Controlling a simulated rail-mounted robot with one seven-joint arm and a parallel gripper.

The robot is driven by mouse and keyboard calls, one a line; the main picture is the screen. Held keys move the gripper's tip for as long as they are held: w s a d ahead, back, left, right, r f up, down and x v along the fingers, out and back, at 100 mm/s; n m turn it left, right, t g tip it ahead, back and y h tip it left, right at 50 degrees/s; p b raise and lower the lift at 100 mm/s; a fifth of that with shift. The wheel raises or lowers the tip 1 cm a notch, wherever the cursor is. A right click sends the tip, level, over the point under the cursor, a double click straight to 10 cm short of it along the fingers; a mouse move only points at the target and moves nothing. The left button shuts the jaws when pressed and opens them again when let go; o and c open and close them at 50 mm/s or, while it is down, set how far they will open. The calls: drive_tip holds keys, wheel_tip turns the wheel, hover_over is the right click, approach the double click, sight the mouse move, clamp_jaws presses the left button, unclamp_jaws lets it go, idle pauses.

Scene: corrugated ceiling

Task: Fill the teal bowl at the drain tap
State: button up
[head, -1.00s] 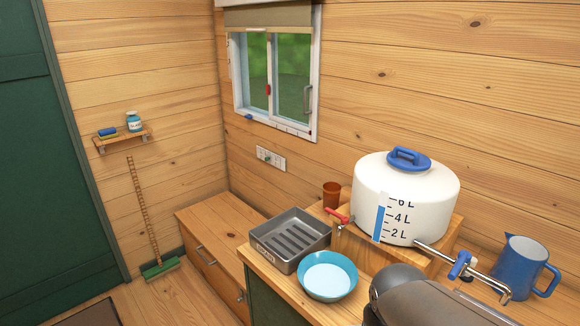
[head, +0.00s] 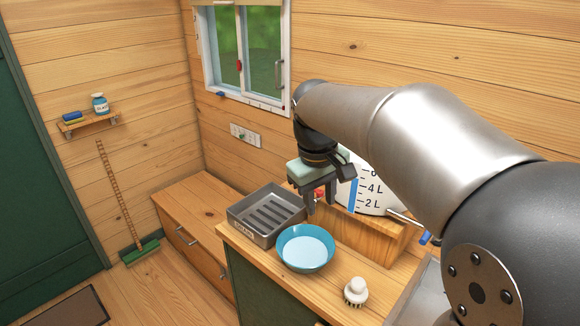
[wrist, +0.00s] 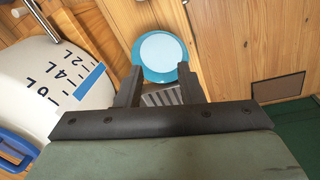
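The teal bowl (head: 305,264) sits upright on the wooden counter beside the grey drain tray, with a flat pale disc inside; I cannot tell whether that is liquid. The bowl (wrist: 182,72) also shows in the wrist view, beyond my fingertips. My gripper (head: 320,203) is open and empty, above the counter behind the bowl. The white tank (head: 378,192) with litre marks is partly hidden by my arm. A red-handled tap (head: 319,193) shows behind my gripper, mostly hidden. A blue-handled tap (head: 425,238) sits on the tank's right side, largely behind my arm.
The grey slotted tray (head: 267,214) stands left of the bowl. A white scrubbing brush (head: 355,291) stands on the counter to the right. The wooden stand (head: 365,236) under the tank rises behind the bowl. A strip of counter between bowl and brush is clear.

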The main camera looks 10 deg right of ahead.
drive_tip(key=w+r+n, duration=0.2)
drive_tip(key=w+r, duration=0.2)
drive_tip(key=w, duration=0.4)
drive_tip(key=w+r+n, duration=0.2)
drive_tip(key=w+r, duration=0.2)
drive_tip(key=w, duration=0.5)
drive_tip(key=f, duration=0.5)
drive_tip(key=w+d+f, duration=0.1)
drive_tip(key=f, duration=0.5)
drive_tip(key=w+f+p, duration=0.1)
drive_tip(key=f, duration=0.4)
drive_tip(key=shift+d+f, duration=0.3)
drive_tip(key=shift+d, duration=0.05)
